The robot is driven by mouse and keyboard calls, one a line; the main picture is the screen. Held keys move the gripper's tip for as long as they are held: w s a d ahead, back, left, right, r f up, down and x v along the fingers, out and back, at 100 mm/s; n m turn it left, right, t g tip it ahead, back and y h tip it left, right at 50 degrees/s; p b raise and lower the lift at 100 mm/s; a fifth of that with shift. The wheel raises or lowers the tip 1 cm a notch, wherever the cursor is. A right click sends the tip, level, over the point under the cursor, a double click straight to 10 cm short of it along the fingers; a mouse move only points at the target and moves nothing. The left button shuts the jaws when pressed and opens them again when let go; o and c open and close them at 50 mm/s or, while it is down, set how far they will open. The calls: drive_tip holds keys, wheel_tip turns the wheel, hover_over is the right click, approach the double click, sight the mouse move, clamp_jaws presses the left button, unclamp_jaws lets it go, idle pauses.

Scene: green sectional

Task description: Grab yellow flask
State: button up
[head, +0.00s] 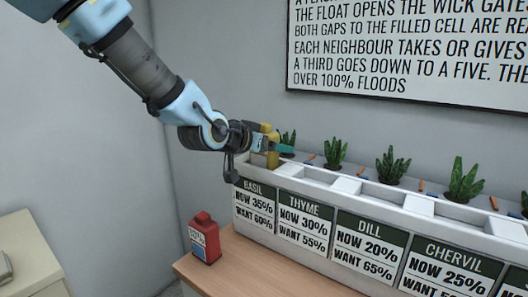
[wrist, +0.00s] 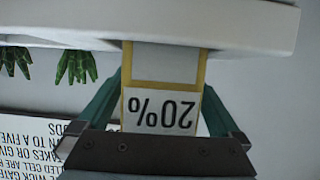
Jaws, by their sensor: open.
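The yellow flask (head: 272,160) stands at the left end of the white planter, by the basil plant, partly hidden by my gripper. In the wrist view the flask (wrist: 163,66) has yellow edges, a pale front and a white label reading 20%, upside down. My gripper (head: 273,147) is at the flask. Its teal fingers, also in the wrist view (wrist: 165,88), are open, one on each side of the flask. The flask's far end is hidden behind the white rim in the wrist view.
The white planter (head: 323,179) holds several green plants and carries signs for basil, thyme, dill and chervil. A red jug (head: 204,240) stands on the wooden table (head: 250,272) in front. A wall sign (head: 400,50) hangs behind. A cream cabinet (head: 30,250) is at lower left.

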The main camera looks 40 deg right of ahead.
drive_tip(key=shift+c, duration=0.2)
drive_tip(key=c, duration=1.4)
